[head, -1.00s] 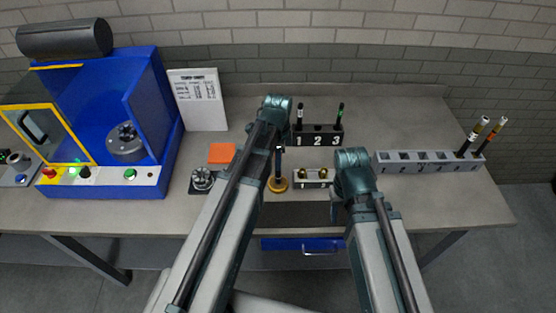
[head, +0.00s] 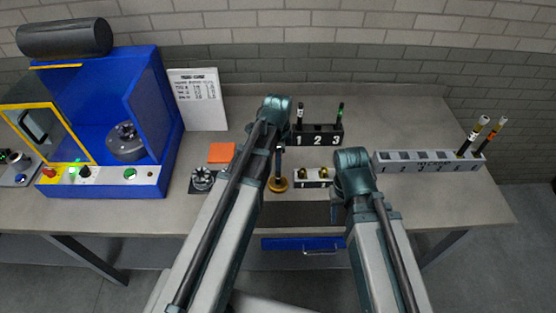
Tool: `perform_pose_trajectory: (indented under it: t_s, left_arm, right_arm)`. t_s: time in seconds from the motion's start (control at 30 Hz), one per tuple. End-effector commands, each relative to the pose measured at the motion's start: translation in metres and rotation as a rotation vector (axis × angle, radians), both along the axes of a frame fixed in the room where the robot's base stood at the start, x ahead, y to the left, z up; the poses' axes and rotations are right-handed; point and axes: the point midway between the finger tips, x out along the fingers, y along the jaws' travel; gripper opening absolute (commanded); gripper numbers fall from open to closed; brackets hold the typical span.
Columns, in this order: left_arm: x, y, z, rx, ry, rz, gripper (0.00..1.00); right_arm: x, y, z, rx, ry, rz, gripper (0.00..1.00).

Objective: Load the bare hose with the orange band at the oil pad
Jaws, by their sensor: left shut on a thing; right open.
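My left gripper (head: 279,150) hangs down behind its own wrist, mostly hidden, and is shut on a thin dark upright hose (head: 278,166). The hose's lower end is at a round gold-brown pad (head: 278,185); I cannot tell whether it touches. No orange band is visible on the held hose. My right gripper (head: 336,188) is open and empty, low beside the small brass-fitting block (head: 312,184), and mostly hidden by its wrist. Two banded hoses with pale tips, one (head: 470,136) and another (head: 494,135), stand at the right end of the long grey rack (head: 425,166).
A black rack (head: 318,140) numbered 1 to 3 holds a white-topped hose and a green-topped one. An orange square (head: 221,153) and a small chuck (head: 202,179) lie left. A blue machine (head: 150,110) with a yellow-framed door stands far left. The table's right front is clear.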

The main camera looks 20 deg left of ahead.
Motion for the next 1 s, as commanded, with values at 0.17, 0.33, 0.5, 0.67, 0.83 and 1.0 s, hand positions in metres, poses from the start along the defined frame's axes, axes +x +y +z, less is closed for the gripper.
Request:
perform_pose_trajectory:
  t_s: [0.17, 0.33, 0.5, 0.67, 0.83, 1.0]
  left_arm:
    - [-0.001, 0.000, -0.001, -0.001, 0.003, 0.000, 0.00]
    - [-0.002, 0.000, 0.001, -0.001, 0.004, 0.000, 0.00]
    - [-0.001, 0.000, 0.011, -0.001, 0.003, 0.000, 0.00]
    - [-0.001, 0.000, 0.025, -0.001, 0.002, 0.000, 0.00]
    - [-0.001, 0.000, 0.038, -0.001, 0.002, 0.000, 0.00]
    - [-0.001, 0.000, 0.051, 0.000, 0.001, 0.000, 0.00]
  right_arm:
    - [0.000, 0.000, -0.001, 0.000, 0.000, 0.000, 0.50]
    - [0.000, 0.000, 0.001, 0.000, 0.000, 0.003, 0.50]
    - [0.000, 0.000, 0.011, 0.000, 0.000, 0.001, 0.50]
    - [0.000, 0.000, 0.025, 0.000, 0.000, -0.002, 0.50]
    - [0.000, 0.000, 0.038, 0.001, 0.000, -0.005, 0.50]
    - [0.000, 0.000, 0.051, 0.002, 0.000, -0.008, 0.50]
